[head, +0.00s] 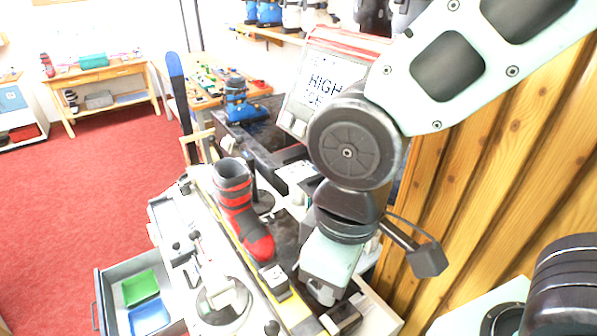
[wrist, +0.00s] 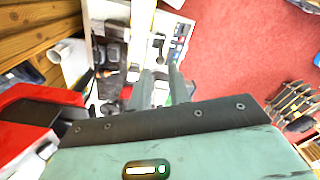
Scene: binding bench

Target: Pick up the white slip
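A small white piece that looks like the slip (head: 297,172) lies on the dark bench machine, left of my arm's lower joint; I cannot be sure it is the slip. My gripper (head: 325,296) points down over the near right end of the bench, closer to the camera than that piece. In the wrist view, the two grey fingers of my gripper (wrist: 162,82) stand apart with a gap between them. Nothing is clearly held. The tips are small and partly lost against the clutter behind them.
A red and black ski boot (head: 243,210) stands on the bench left of my arm. An open grey drawer (head: 112,290) holds green and blue trays. A printed sign (head: 322,82) stands behind my arm. A wooden wall (head: 490,150) is close on the right.

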